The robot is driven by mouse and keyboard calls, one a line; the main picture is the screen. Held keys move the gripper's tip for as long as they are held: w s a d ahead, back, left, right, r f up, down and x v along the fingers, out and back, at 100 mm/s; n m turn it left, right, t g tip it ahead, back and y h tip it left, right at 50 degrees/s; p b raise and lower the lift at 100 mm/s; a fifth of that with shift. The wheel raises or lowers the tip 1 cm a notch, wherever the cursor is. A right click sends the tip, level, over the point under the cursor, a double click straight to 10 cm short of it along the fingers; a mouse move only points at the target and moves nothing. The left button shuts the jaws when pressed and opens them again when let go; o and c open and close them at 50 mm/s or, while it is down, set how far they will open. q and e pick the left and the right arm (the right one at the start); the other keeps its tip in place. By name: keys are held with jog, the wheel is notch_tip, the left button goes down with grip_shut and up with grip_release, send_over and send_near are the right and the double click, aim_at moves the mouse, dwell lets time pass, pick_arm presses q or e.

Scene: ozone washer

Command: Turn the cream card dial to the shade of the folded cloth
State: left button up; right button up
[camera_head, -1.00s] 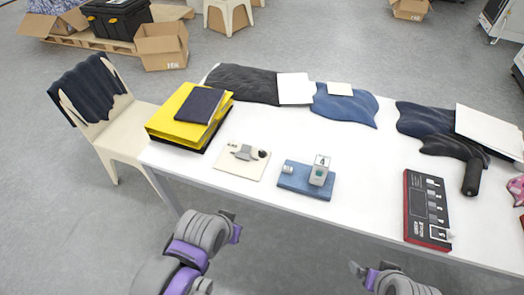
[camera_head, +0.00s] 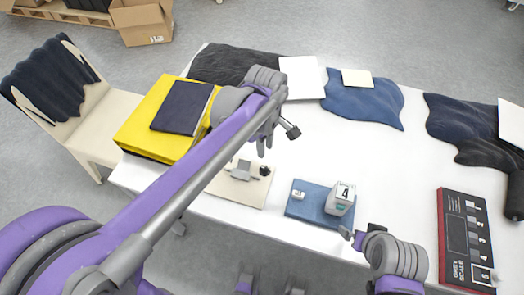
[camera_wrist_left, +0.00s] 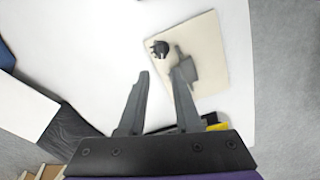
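The cream card (camera_head: 259,195) lies on the white table, partly behind my left arm. It bears a dark round knob (camera_head: 265,170) and a grey piece (camera_head: 241,165). The left wrist view also shows the cream card (camera_wrist_left: 212,45), the dark knob (camera_wrist_left: 158,48) and the grey piece (camera_wrist_left: 187,69). My left gripper (camera_head: 281,138) hangs above the table just beyond the card, its fingers apart and empty. Dark cloth (camera_head: 222,65) lies at the back left, blue cloth (camera_head: 365,103) at the back middle. My right gripper (camera_head: 360,237) is by the front edge; its opening is unclear.
A blue block base (camera_head: 308,213) carries a grey box marked 4 (camera_head: 341,197). A grey-scale board (camera_head: 466,240) lies at the right. A yellow binder (camera_head: 143,130) with a dark book (camera_head: 182,107) lies at the left. Navy cloth (camera_head: 455,117) lies at the back right.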

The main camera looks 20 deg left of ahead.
aim_at(265, 169)
pick_arm(q)
jog(key=f, duration=0.5)
jog(key=f+b, duration=0.1)
jog(key=f, duration=0.4)
jog(key=shift+s+d+f, duration=0.15)
jog(key=shift+s+f, duration=0.05)
jog(key=shift+f, duration=0.1)
grip_shut()
